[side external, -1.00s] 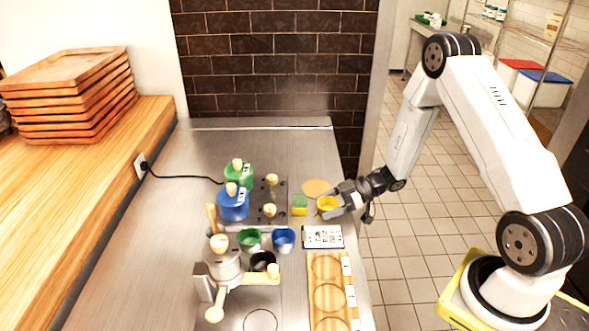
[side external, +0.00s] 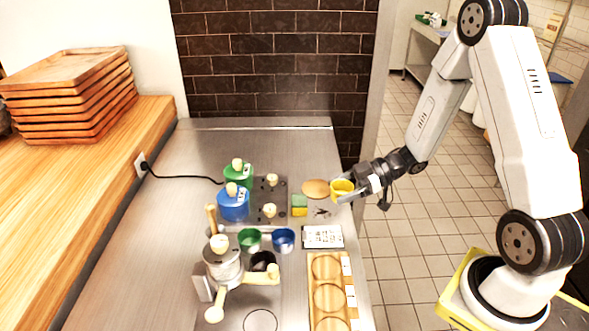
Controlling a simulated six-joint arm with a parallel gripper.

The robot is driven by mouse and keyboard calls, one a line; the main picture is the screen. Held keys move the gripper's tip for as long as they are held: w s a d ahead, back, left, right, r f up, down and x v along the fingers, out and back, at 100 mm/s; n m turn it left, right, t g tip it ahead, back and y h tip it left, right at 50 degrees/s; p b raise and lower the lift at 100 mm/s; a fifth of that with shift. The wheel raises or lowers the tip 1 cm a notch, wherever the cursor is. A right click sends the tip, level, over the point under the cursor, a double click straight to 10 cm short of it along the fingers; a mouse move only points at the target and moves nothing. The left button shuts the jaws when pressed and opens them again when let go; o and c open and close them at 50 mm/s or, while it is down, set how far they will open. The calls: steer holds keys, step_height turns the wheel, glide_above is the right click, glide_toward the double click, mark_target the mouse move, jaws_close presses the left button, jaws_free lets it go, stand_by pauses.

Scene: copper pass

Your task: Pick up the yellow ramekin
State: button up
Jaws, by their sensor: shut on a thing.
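The yellow ramekin (side external: 342,189) is in the side external view, right of the middle, near the right edge of the steel counter. My gripper (side external: 350,190) reaches in from the right and is shut on the ramekin. The ramekin appears raised above the counter, roughly upright. The fingers cover part of its right side.
A round tan disc (side external: 315,188) and a yellow-green sponge (side external: 299,205) lie just left of the ramekin. A printed card (side external: 323,237) and a wooden board with round recesses (side external: 327,298) lie in front. Green (side external: 249,240) and blue (side external: 284,239) cups stand further left.

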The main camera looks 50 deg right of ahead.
steer(key=s+a+r, duration=0.1)
steer(key=s+r, duration=0.4)
steer(key=s, duration=0.5)
steer(key=shift+r, duration=0.15)
stand_by(0.4)
